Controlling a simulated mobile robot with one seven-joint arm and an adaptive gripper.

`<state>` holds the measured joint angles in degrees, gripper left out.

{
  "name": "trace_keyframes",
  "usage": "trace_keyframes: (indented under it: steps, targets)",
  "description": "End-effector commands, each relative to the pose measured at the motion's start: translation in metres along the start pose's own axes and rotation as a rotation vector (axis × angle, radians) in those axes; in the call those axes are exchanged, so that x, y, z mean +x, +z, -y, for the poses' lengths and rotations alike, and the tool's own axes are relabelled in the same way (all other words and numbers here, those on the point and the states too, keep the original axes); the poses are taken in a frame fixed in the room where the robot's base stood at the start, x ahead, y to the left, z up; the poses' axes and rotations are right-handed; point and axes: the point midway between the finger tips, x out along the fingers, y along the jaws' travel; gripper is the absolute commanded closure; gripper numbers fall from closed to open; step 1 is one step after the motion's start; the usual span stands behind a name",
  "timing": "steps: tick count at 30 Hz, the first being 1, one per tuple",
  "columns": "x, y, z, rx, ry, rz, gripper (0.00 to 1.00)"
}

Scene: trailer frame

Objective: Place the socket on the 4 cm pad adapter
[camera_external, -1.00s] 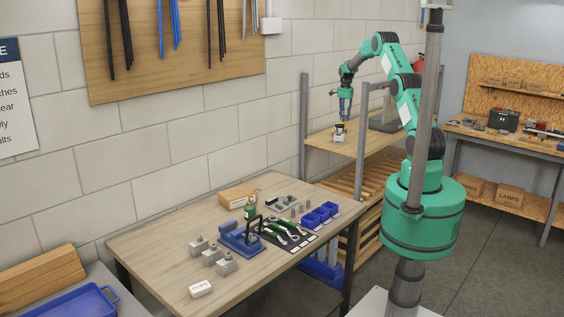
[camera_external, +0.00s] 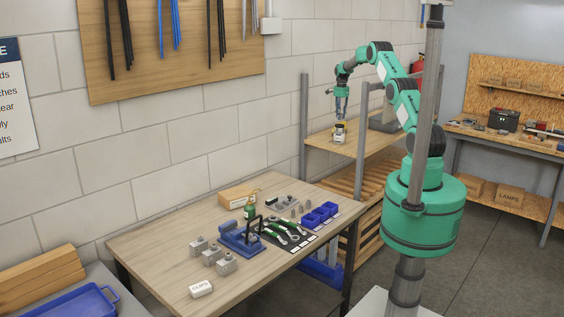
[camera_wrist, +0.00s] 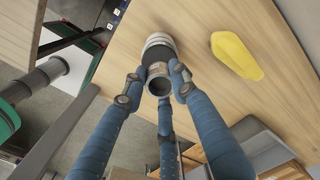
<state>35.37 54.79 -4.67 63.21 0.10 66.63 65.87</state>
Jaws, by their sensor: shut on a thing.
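My gripper (camera_external: 340,119) is over the wooden shelf beyond the workbench, pointing down. In the wrist view, its blue fingers (camera_wrist: 158,88) close around a short silver-and-dark cylinder (camera_wrist: 157,45), which I take to be the socket. It also shows under the fingertips in the external view (camera_external: 339,133). I cannot tell whether it touches the shelf. Several grey metal blocks with knobs (camera_external: 226,263) stand at the front left of the workbench. I cannot tell which thing is the 4 cm pad adapter.
A yellow object (camera_wrist: 236,55) lies on the shelf board beside the cylinder. Grey shelf posts (camera_external: 362,135) stand near my arm.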

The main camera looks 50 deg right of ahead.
Motion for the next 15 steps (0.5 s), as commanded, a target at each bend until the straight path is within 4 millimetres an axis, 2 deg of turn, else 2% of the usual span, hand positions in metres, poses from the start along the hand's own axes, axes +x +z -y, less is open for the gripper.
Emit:
trace_keyframes:
  steps: [5, 15]
  targets:
    - [0.004, 0.0, 0.0, 0.0, 0.001, 0.0, 1.0]
    - [0.034, 0.0, -0.001, 0.0, 0.001, 0.0, 1.0]
